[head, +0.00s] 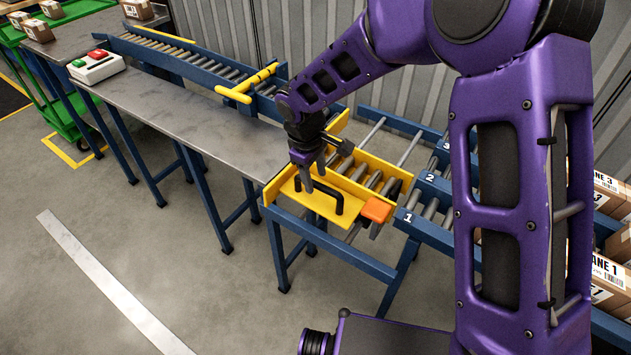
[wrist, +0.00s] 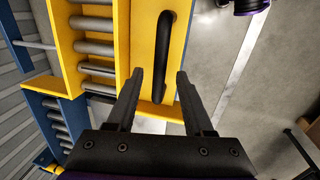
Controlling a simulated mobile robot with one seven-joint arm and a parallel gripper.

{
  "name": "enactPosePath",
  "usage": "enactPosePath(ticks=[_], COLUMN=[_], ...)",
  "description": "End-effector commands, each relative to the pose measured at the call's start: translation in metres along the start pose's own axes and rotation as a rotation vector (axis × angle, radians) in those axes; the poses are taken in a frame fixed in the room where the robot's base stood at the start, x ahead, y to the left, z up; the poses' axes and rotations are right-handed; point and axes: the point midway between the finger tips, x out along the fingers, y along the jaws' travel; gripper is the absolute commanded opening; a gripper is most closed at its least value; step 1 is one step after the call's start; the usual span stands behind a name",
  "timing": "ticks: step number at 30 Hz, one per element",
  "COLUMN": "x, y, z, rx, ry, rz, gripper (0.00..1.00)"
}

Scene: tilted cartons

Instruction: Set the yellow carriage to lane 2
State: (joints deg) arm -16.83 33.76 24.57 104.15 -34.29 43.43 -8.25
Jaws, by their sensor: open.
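The yellow carriage (head: 290,187) with grey rollers sits on the blue frame beside the lane mouths, near the label for lane 1 (head: 408,217). I cannot tell its exact alignment. Its black bar handle (head: 325,191) is on the near side, and an orange block (head: 376,210) is at its right corner. My gripper (head: 318,180) points down at the handle. In the wrist view the handle (wrist: 165,50) shows between the spread fingers (wrist: 160,75), with the carriage's yellow plate (wrist: 142,45) behind. The fingers are open; contact with the handle cannot be told.
The lane 2 label (head: 430,178) and lane 3 label (head: 447,145) lie further back. A grey table (head: 185,115) with a red-and-green button box (head: 97,66) stands left. A roller conveyor (head: 190,62) with a yellow bar (head: 236,94) runs behind. Labelled cartons (head: 608,285) stand right.

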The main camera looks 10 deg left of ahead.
Motion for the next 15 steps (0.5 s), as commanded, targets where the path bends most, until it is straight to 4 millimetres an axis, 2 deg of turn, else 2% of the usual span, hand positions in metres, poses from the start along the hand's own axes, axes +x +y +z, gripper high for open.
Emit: enactPosePath(ticks=[4, 14, 15], x=[0.0128, 0.0152, 0.0152], y=[-0.0001, 0.0003, 0.0003], z=[0.0, 0.0, 0.0], rx=[0.0, 0.001, 0.001], ry=[0.0, 0.0, 0.0], rz=[-0.001, 0.0, 0.0], gripper=[0.52, 0.52, 0.45])
